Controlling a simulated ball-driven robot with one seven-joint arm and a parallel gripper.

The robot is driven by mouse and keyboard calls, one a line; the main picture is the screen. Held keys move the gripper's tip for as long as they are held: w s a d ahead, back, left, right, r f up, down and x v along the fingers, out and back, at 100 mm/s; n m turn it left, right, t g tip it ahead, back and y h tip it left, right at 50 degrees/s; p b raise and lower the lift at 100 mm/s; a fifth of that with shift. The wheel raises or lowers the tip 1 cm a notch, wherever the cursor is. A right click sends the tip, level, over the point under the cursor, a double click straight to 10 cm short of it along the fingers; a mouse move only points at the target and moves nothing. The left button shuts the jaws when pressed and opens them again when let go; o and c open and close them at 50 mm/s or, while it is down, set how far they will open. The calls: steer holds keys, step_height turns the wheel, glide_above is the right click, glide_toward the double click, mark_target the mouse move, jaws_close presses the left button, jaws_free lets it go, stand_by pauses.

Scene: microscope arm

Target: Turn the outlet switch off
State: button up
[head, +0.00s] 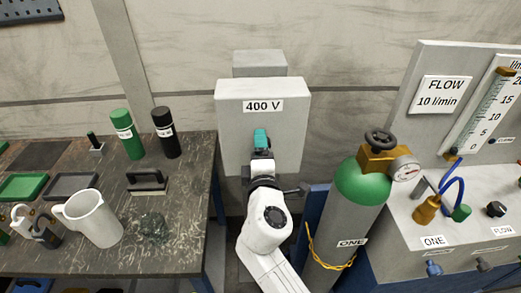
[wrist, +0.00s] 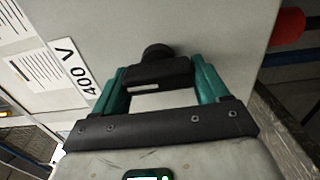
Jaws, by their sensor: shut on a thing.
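The outlet is a grey wall box (head: 228,105) with a "400 V" label, at the centre of the head view. Its front face (wrist: 225,30) fills much of the wrist view, with the label (wrist: 76,64) at the left. The switch (wrist: 160,72) is a black block-shaped handle with a round black part behind it. My gripper (head: 260,138) is at the front of the box, and its teal fingers (wrist: 158,85) are on both sides of the switch, shut on it. In the head view my gripper hides the switch.
A green-topped gas cylinder (head: 361,186) stands close to the right of my arm, beside a flow panel (head: 415,85). A dark table (head: 185,215) at the left holds a white jug (head: 98,222) and green and black bottles. A red part (wrist: 288,27) shows at the wrist view's right edge.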

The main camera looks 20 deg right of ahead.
steer(key=shift+a+f, duration=0.1)
steer(key=o, duration=1)
steer(key=shift+c, duration=0.2)
steer(key=b+v, duration=0.1)
steer(key=v, duration=0.9)
steer(key=shift+s+b, duration=0.4)
steer(key=shift+a, duration=0.1)
